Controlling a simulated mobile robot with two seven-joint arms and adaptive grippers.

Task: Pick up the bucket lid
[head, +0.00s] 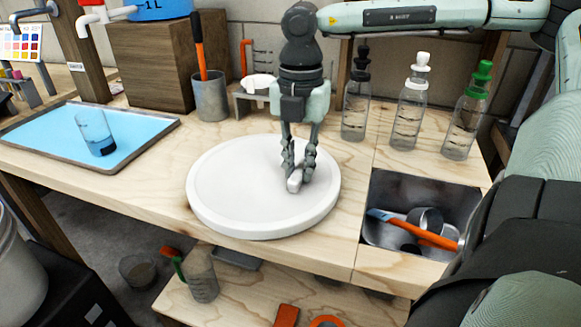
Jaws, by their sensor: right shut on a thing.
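The bucket lid (235,195) is a large round white disc with a raised rim. It lies flat on, or very close above, the wooden worktop; I cannot tell which. My right gripper (297,178) points down over the right part of the lid. Its fingers are shut on a small white piece (294,183) that looks like the lid's handle. The fingers hide part of that piece. My left gripper is not in view.
Three bottles (408,105) stand behind and right of the lid. A metal sink (376,233) with tools is at right. A blue tray (150,140) holding a cup is at left. A grey cup (211,98) stands behind. A lower shelf (255,300) is below the front edge.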

